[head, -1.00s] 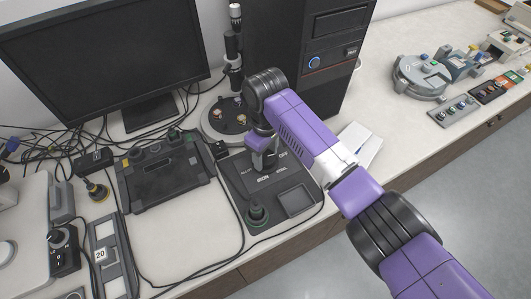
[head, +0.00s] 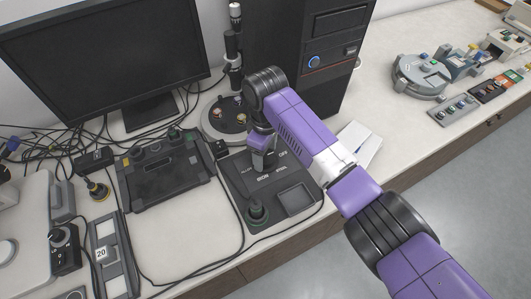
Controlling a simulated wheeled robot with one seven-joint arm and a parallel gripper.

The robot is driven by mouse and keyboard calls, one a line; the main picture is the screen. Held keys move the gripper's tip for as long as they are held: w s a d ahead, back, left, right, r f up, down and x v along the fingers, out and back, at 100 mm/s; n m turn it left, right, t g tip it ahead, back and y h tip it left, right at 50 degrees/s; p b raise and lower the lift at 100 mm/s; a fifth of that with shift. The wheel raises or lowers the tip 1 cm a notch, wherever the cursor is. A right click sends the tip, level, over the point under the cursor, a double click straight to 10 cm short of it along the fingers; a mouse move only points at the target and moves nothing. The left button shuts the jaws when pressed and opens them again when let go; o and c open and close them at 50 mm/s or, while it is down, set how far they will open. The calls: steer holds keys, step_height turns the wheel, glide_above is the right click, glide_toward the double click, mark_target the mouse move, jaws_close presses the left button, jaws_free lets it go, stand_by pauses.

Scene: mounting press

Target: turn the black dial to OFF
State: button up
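The dark control panel (head: 240,182) lies on the bench in front of the computer tower, with white lettering that includes what looks like OFF at its upper right. My gripper (head: 261,168) points down over the upper middle of this panel, close to the lettering. I cannot make out a dial under it; if one is there, my gripper hides it. Whether the fingers are open or shut does not show at this size. Another black dial (head: 59,236) stands on a small black box at the far left, away from my gripper.
A dark knob with a green ring (head: 257,213) and a square recess (head: 295,201) are on the panel's near side. The computer tower (head: 305,60) stands close behind my arm. A black console (head: 165,175) and loose cables lie to the left.

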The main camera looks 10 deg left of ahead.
mark_target(265, 156)
steer(key=shift+o, duration=0.4)
steer(key=shift+r+b, duration=0.5)
steer(key=shift+r, duration=3.35)
